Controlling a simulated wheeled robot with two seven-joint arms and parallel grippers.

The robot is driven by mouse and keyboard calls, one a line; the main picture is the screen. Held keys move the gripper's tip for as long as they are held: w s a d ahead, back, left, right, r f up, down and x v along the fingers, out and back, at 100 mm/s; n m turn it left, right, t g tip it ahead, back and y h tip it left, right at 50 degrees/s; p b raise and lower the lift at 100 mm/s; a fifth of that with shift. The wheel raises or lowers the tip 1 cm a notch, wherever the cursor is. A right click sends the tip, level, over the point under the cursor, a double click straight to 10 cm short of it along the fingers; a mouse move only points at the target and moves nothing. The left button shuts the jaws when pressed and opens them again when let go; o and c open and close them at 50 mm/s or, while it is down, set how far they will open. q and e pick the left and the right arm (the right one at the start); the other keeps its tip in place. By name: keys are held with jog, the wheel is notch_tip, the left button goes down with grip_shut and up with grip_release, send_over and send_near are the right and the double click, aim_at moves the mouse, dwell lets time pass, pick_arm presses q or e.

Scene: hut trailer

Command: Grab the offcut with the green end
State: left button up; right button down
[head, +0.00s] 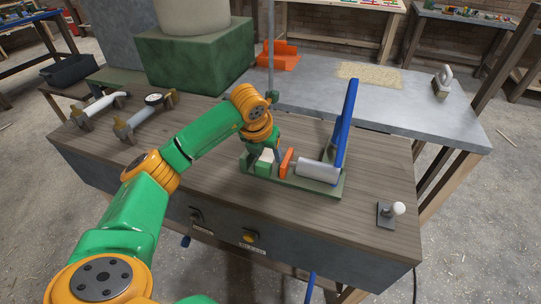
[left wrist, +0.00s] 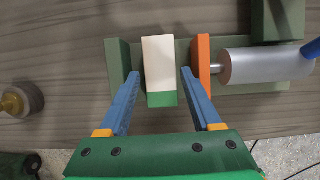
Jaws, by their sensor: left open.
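The offcut (left wrist: 158,62) is a pale block with a green end, which faces me in the left wrist view. It sits in the clamp, between a green upright block (left wrist: 118,62) and the orange jaw (left wrist: 202,60). In the head view the offcut (head: 267,156) is partly hidden by my gripper. My left gripper (left wrist: 160,74) is open, one blue finger to each side of the offcut, with gaps showing. In the head view the left gripper (head: 264,148) is over the clamp. My right gripper is not in view.
The clamp's grey cylinder (head: 317,168) and upright blue lever (head: 347,122) stand just right of the offcut, on a green base (head: 310,184). A white-knobbed switch (head: 390,212) is at the bench's right. Gauge fittings (head: 145,116) lie left.

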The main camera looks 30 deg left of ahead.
pick_arm(q)
jog(key=shift+x, duration=0.9)
jog(key=shift+w+f, duration=0.1)
grip_shut()
